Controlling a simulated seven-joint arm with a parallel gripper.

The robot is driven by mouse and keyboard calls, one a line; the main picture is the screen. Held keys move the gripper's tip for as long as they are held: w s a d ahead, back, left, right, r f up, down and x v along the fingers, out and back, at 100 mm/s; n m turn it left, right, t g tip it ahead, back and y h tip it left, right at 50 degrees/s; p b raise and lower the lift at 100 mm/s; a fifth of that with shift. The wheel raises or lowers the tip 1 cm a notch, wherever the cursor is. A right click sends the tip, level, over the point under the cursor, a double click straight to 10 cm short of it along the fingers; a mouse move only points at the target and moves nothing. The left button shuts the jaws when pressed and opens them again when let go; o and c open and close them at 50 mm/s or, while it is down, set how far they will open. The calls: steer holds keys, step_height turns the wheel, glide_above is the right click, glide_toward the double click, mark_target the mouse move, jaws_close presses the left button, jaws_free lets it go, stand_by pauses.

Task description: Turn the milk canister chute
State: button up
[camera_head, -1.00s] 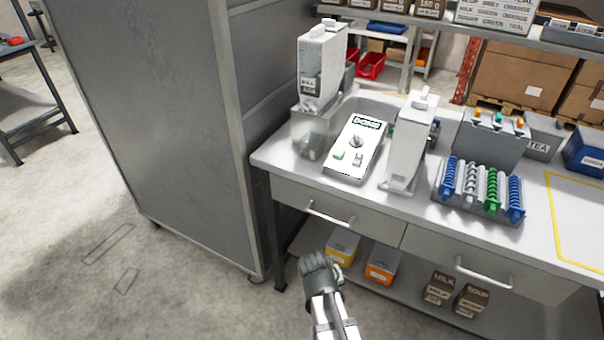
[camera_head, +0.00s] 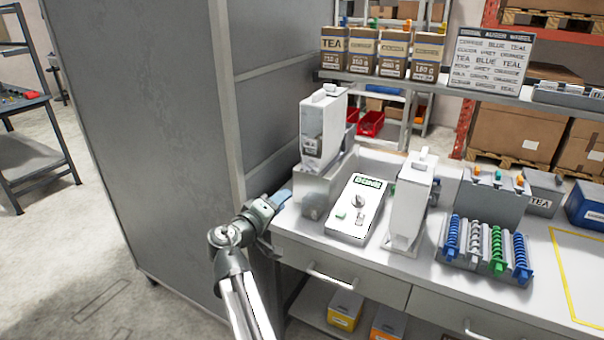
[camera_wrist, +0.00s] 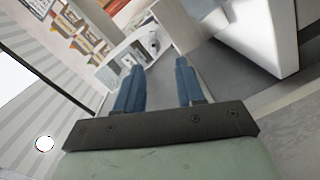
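A tall white canister (camera_head: 322,130) with a small label stands in a grey holder (camera_head: 318,194) at the left end of the bench; the label is too small to read. A second white canister (camera_head: 411,200) stands right of the control box, its front turned away from clear view. I cannot tell which one is milk, and no chute shows clearly. My gripper (camera_head: 284,198) is at the bench's left edge, just left of and in front of the grey holder, apart from both canisters. In the wrist view its blue fingers (camera_wrist: 160,66) are spread with nothing between them.
A control box (camera_head: 356,208) with a knob and green display lies between the canisters. A rack of coloured augers (camera_head: 487,245) stands to the right. A tall grey cabinet (camera_head: 150,150) is close at my arm's left. A shelf above holds several brown packets (camera_head: 378,52).

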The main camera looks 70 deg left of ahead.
steer(key=r, duration=0.1)
steer(key=y, duration=0.1)
glide_toward(305, 169)
steer(key=x, duration=0.8)
steer(key=shift+w+a+f, duration=0.1)
steer(key=shift+a, duration=0.05)
steer(key=shift+c, duration=0.4)
jaws_close()
